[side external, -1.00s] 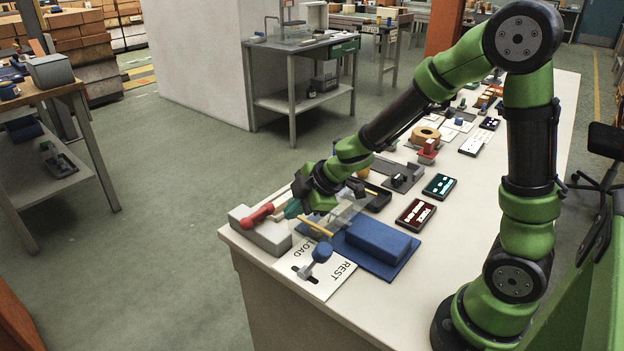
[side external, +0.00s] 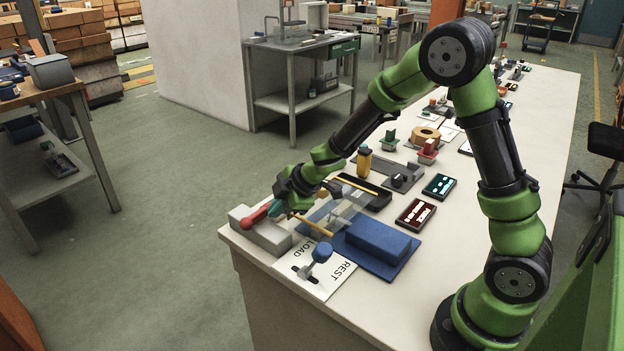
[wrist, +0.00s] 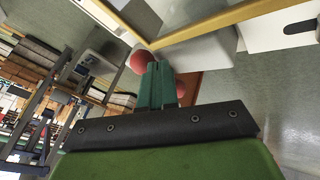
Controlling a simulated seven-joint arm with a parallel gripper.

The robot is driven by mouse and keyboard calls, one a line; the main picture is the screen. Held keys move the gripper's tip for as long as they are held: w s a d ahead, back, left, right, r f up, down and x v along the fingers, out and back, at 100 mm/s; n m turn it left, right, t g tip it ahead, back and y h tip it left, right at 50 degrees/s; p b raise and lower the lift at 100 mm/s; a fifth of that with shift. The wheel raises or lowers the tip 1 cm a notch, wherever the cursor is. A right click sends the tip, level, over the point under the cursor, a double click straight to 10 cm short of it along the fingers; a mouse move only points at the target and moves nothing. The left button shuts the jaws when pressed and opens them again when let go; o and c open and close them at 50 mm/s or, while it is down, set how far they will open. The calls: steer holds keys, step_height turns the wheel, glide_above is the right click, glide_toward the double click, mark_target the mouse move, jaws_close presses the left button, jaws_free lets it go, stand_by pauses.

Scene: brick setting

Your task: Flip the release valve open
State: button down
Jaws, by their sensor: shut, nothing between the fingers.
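The release valve is a red lever (side external: 256,216) on a grey block (side external: 266,238) at the table's near left corner. My gripper (side external: 277,208) is shut and empty, with its teal fingertips close beside the lever's right end in the side view. In the wrist view the shut fingers (wrist: 157,88) lie close to the lever's red rounded end (wrist: 141,60), partly over the lever. I cannot tell whether they touch it. The block (wrist: 199,55) shows pale behind the fingers.
A white plate (side external: 316,276) marked LOAD and REST carries a blue-knobbed lever (side external: 321,253). A blue block (side external: 377,241) lies on a blue mat, beside a clear part with yellow rods (side external: 314,226). Displays and small fixtures line the table beyond. The floor left of the table is open.

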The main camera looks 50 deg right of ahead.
steer(key=shift+w+d+n+y, duration=0.3)
steer(key=shift+n+y, duration=0.2)
steer(key=shift+n, duration=0.3)
stand_by(0.4)
steer(key=n+y, duration=0.1)
steer(key=w+d+n+g, duration=0.1)
steer(key=n, duration=0.1)
steer(key=shift+g+y, duration=0.3)
steer(key=shift+y, duration=0.1)
steer(key=n, duration=0.1)
steer(key=w+n+g+y, duration=0.1)
steer(key=n, duration=0.1)
steer(key=w+n+g, duration=0.1)
steer(key=n, duration=0.1)
steer(key=shift+d+y, duration=0.25)
steer(key=shift+y, duration=0.15)
steer(key=n+g, duration=0.1)
steer(key=n, duration=0.1)
steer(key=w+n+g, duration=0.1)
steer(key=n, duration=0.1)
steer(key=w+n+g, duration=0.1)
steer(key=n+g, duration=0.1)
steer(key=shift+w+a+y, duration=0.15)
steer(key=shift+a+y, duration=0.15)
steer(key=shift+y, duration=0.1)
steer(key=shift+w+a, duration=0.25)
steer(key=shift+w, duration=0.15)
steer(key=shift+w+a, duration=0.15)
